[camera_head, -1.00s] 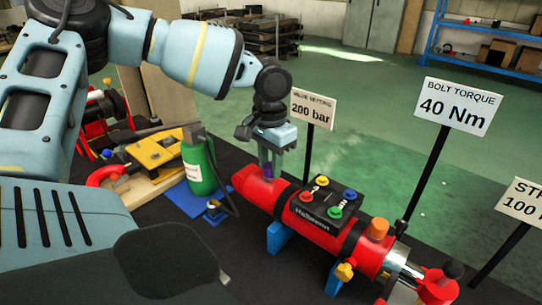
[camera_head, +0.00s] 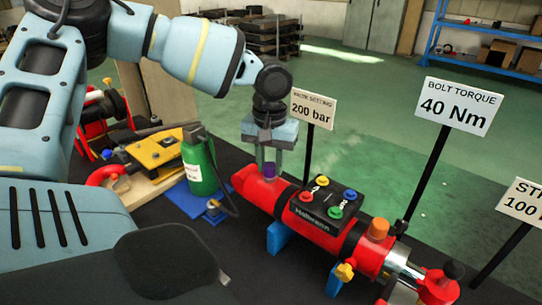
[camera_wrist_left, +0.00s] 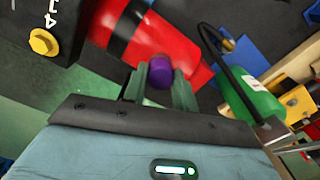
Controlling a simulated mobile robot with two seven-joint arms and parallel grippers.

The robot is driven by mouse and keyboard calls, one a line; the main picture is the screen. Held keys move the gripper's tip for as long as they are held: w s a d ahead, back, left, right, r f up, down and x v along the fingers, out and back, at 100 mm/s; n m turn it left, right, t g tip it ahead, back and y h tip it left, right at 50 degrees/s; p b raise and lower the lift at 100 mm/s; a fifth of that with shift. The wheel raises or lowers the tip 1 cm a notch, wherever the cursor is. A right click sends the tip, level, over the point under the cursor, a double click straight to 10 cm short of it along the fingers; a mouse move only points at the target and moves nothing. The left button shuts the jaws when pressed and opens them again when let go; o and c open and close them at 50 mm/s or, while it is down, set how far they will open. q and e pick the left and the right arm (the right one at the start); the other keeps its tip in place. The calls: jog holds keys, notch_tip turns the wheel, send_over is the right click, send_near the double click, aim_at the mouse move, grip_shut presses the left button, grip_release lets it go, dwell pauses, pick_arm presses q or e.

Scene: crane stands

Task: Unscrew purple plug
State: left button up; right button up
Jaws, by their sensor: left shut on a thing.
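The purple plug (camera_head: 269,171) is at the left end of the red cylinder (camera_head: 258,190), on its upper side. My left gripper (camera_head: 267,172) points down at it, with one finger on each side. In the left wrist view, the purple plug (camera_wrist_left: 160,73) sits between the fingertips of my left gripper (camera_wrist_left: 160,80), which is shut on it. Red cylinder surface shows behind the plug; its lower end is not clear to see. My right gripper is not in view.
A black block with coloured knobs (camera_head: 324,205) stands on the cylinder, right of the gripper. A green bottle (camera_head: 200,168) with a black hose stands to the left. Signs on posts, such as 200 bar (camera_head: 312,108), rise behind. Open floor lies beyond.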

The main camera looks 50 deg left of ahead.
pick_arm(q)
jog(key=shift+w+r, duration=0.1)
jog(key=shift+r, duration=0.05)
jog(key=n, duration=0.5)
dwell(0.3)
jog(key=n, duration=0.5)
jog(key=shift+n, duration=0.3)
jog(key=n, duration=0.4)
jog(key=shift+n+b, duration=0.3)
jog(key=shift+n, duration=0.1)
